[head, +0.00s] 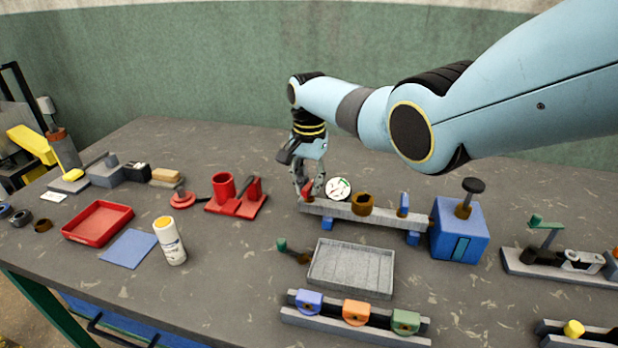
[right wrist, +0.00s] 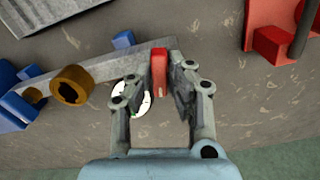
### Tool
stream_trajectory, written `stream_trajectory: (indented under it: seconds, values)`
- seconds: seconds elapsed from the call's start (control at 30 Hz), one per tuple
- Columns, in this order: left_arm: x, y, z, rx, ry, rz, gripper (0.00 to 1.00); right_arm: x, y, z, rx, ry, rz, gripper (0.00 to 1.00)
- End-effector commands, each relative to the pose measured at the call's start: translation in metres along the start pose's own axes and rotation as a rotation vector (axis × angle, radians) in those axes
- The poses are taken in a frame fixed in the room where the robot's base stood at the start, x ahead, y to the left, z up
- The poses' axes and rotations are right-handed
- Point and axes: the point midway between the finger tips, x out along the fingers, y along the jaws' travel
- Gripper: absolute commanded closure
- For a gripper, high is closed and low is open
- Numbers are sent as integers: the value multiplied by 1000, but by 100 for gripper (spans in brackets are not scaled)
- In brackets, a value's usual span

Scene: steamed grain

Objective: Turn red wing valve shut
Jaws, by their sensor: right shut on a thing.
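The red wing valve (head: 307,189) sits at the left end of a grey bar (head: 335,210) at the back of the table. My right gripper (head: 311,184) reaches down over it from above. In the right wrist view the red wing (right wrist: 159,68) stands between the two fingertips (right wrist: 160,75), and the gripper is shut on it. The wing's lower part is partly hidden by the fingers. A round white gauge (head: 338,188) stands just to the right of the wing. My left gripper is not in view.
A red stand (head: 237,205) is to the left, a grey tray (head: 350,267) in front.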

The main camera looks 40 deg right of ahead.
Motion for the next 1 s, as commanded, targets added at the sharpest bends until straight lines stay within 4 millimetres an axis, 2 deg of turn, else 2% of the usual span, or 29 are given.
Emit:
stream_trajectory:
  seconds: [0.4,1.0]
  values:
    - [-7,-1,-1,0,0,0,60,-1,-1,0,-212,1,-1,100]
    - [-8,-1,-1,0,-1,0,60,-1,-1,-1,-252,3,-2,100]
